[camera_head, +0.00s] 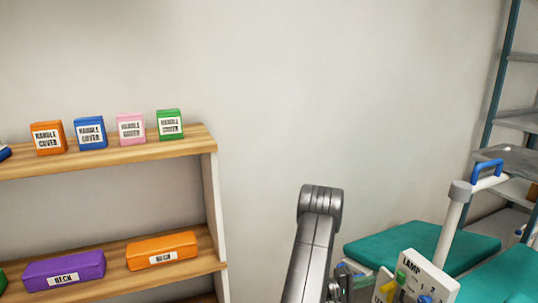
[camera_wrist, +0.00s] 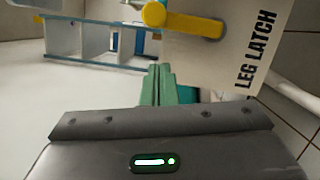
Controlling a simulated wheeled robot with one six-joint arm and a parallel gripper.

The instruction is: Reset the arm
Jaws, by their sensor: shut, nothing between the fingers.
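My arm (camera_head: 315,240) rises from the bottom of the head view, right of the shelf, and bends over at its top. In the wrist view the dark grey body of my gripper fills the bottom, with a lit green indicator. Its green fingers (camera_wrist: 159,72) are together in the middle, with nothing between them. A pale panel (camera_wrist: 225,60) marked LEG LATCH, with a yellow handle (camera_wrist: 182,20), stands beyond them at the upper right. I cannot tell the gap between the fingers and the panel.
A wooden shelf (camera_head: 110,156) at left holds several small HANDLE COVER boxes above, and purple (camera_head: 65,270) and orange (camera_head: 162,250) boxes below. A white LAMP panel (camera_head: 425,275) and teal padded surfaces (camera_head: 420,240) are at right. A metal rack (camera_head: 520,122) stands behind.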

